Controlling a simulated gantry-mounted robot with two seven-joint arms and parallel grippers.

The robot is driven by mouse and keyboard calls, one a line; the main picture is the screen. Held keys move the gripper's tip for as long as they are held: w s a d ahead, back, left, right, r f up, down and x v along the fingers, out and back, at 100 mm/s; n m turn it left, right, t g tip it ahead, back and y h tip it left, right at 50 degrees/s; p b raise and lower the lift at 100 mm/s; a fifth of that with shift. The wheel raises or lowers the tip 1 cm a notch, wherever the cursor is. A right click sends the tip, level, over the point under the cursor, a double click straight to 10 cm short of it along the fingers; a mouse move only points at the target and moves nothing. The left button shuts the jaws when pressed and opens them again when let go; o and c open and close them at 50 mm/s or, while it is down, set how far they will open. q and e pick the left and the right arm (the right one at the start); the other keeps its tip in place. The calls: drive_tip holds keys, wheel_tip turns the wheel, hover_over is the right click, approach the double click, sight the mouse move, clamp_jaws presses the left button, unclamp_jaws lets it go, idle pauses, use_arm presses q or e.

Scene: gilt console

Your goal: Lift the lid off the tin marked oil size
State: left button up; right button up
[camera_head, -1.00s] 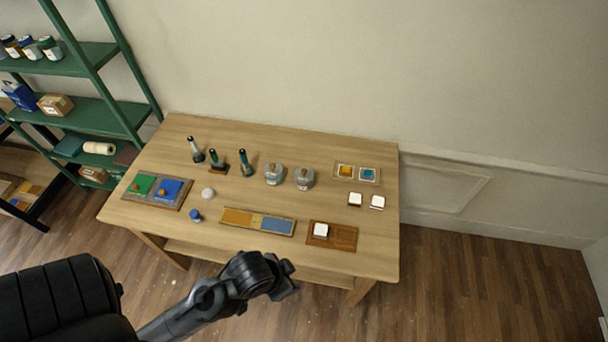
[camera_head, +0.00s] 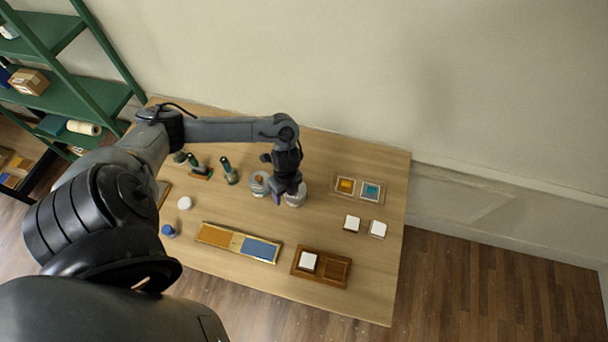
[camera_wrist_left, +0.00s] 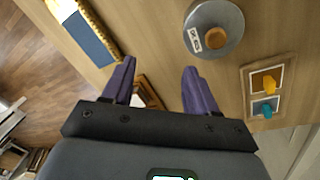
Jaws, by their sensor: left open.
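Two round grey tins with brown knobs on their lids stand near the middle of the table. The left tin (camera_head: 258,188) is partly beside my gripper; the right tin (camera_head: 297,201) is largely covered by it. My right gripper is not in view.
A framed pair of orange and teal squares (camera_head: 358,189) lies right of the tins. An orange-and-blue panel (camera_head: 238,243) and a brown tray (camera_head: 335,270) with a white block lie in front. Dark-green bottles (camera_head: 229,170) stand left.

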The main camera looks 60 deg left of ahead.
use_arm(q)
drive_tip(key=shift+t+y, duration=0.4)
drive_tip(key=shift+t, duration=0.3)
drive_tip(key=w+a+r, duration=0.1)
drive_tip(key=w+a, duration=0.1)
drive_tip(key=w, duration=0.1)
drive_tip(key=w+a+r, duration=0.1)
drive_tip(key=w, duration=0.1)
drive_tip(key=shift+w+a+r, duration=0.15)
drive_tip(key=shift+a+r, duration=0.2)
drive_tip(key=shift+w+f, duration=0.1)
drive_tip(key=shift+f, duration=4.5)
clamp_jaws()
